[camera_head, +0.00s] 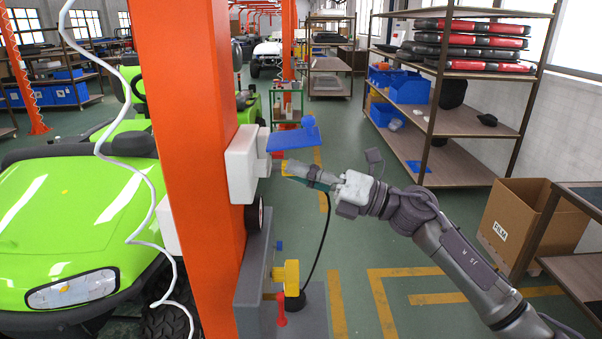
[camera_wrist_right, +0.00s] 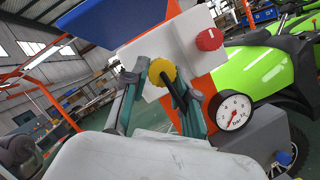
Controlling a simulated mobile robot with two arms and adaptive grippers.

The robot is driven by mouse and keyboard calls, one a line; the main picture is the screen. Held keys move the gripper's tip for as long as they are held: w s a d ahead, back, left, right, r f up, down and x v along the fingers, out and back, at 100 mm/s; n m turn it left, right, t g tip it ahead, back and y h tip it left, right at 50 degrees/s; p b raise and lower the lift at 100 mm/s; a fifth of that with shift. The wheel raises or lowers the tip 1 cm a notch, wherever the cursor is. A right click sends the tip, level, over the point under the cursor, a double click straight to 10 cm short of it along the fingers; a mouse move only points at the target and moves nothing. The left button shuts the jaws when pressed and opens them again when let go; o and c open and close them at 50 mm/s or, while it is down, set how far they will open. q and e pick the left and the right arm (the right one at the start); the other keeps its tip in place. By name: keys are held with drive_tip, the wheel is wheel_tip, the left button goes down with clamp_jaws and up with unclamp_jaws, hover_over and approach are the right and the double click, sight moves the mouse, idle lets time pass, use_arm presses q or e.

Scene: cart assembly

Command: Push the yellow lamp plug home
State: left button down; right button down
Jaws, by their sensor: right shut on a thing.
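The yellow lamp plug (camera_wrist_right: 163,70) shows in the right wrist view as a round yellow end in front of the white box (camera_wrist_right: 143,52), with a black cable (camera_wrist_right: 196,76) curving off it. My right gripper (camera_wrist_right: 158,88) is shut on the plug, one finger on each side. In the head view the right gripper (camera_head: 287,168) reaches in from the right, its fingertips close beside the white box (camera_head: 240,165) on the orange post (camera_head: 190,110). How deep the plug sits cannot be told. The left gripper is not in view.
A blue plate (camera_head: 292,141) juts out just above the gripper. A red knob (camera_wrist_right: 209,39) and a pressure gauge (camera_wrist_right: 235,112) are nearby. Below are a yellow fitting (camera_head: 287,274) and a grey block (camera_head: 254,285). A green vehicle (camera_head: 75,215) stands left; shelving (camera_head: 470,120) stands right.

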drive_tip(key=shift+a, duration=0.4)
drive_tip(key=shift+a, duration=1)
drive_tip(key=c, duration=0.8)
unclamp_jaws()
drive_tip(key=shift+a, duration=0.1)
